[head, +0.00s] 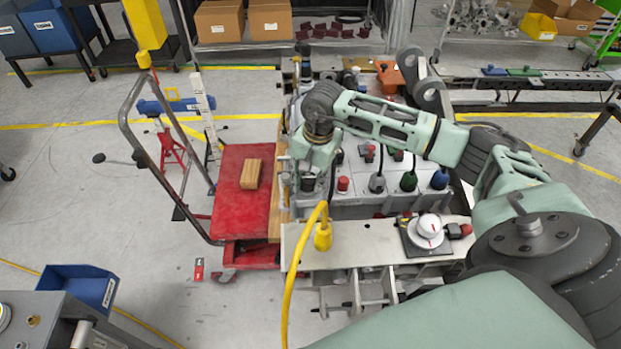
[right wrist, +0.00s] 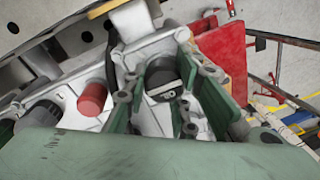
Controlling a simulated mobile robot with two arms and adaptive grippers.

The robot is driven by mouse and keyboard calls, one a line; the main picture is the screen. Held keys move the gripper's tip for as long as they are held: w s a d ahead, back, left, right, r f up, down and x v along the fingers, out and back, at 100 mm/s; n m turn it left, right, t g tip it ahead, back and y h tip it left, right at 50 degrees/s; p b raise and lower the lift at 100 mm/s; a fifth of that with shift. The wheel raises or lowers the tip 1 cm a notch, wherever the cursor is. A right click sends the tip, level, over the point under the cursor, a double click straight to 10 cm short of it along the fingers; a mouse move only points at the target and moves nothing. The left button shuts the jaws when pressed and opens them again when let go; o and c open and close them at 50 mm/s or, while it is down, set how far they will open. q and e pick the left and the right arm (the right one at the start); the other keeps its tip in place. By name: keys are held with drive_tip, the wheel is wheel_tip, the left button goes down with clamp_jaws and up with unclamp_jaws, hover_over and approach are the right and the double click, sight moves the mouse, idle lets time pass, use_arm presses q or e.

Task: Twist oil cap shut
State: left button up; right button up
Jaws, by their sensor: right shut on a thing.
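The oil cap (right wrist: 164,82) is a round black cap with a lighter mark on its top, seen in the right wrist view. My right gripper (right wrist: 168,95) is shut around it, with green finger pads on both sides. In the head view my right gripper (head: 309,178) points down at the left end of the grey chassis fixture (head: 390,205), and the cap is largely hidden under it. Whether the cap is fully seated cannot be told. My left gripper is not in view.
A red knob (head: 343,184) and black, green and blue plugs stand right of the gripper. A yellow cable (head: 288,290) hangs at the front. A red cart (head: 228,205) carrying a wooden block (head: 250,174) stands at left. A white dial (head: 429,228) sits front right.

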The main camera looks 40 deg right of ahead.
drive_tip(key=o, duration=0.4)
drive_tip(key=shift+s+d, duration=0.1)
drive_tip(key=shift+f, duration=0.1)
clamp_jaws()
drive_tip(key=shift+s+f+m, duration=0.1)
drive_tip(key=shift+s+m, duration=0.1)
drive_tip(key=shift+m, duration=1.9)
drive_tip(key=shift+h, duration=0.3)
